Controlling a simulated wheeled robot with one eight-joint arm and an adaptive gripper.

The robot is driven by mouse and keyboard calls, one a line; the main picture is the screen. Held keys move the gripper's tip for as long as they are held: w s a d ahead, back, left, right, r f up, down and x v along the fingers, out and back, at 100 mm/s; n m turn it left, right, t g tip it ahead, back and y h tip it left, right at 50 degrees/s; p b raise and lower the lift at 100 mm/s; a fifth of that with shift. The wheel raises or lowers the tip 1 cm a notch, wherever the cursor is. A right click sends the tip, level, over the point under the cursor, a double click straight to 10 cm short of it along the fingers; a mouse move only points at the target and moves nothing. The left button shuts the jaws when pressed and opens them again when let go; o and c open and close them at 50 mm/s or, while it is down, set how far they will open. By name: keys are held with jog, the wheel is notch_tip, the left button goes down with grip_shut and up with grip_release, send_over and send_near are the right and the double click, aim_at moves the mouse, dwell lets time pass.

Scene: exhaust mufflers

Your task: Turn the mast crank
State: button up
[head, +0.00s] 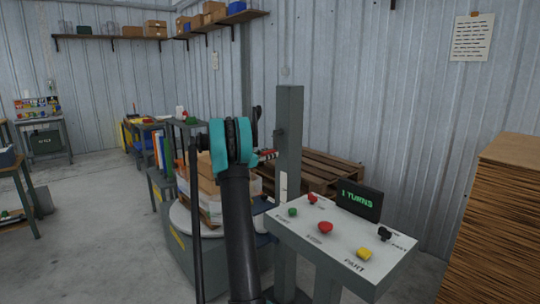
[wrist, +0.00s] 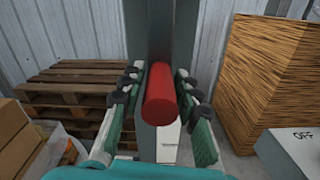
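The crank's red round handle (wrist: 161,98) points straight at my wrist camera, in front of the grey mast (wrist: 178,30). My gripper (wrist: 160,82) has one finger on each side of the handle, with a narrow gap showing on both sides, so it looks open around it. In the head view the upright mast (head: 289,135) stands just right of my arm, and a bit of the red handle (head: 268,154) shows beside my wrist. The rest of the crank is hidden by my arm. A display (head: 358,200) reads "1 TURNS".
A control panel (head: 345,245) with red, green, yellow and black knobs stands right of my arm. A loaded turntable (head: 185,218) is to the left. Wooden pallets (head: 325,172) lie behind the mast. A tall brown stack (head: 500,215) stands at right.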

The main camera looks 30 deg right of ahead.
grip_shut()
jog(key=shift+w, duration=0.1)
jog(key=w+r+m, duration=0.9)
jog(key=m, duration=0.7)
jog(key=shift+a+r, duration=0.2)
jog(key=shift+a, duration=0.15)
dwell(0.3)
jog(key=shift+w+r, duration=0.1)
dwell(0.3)
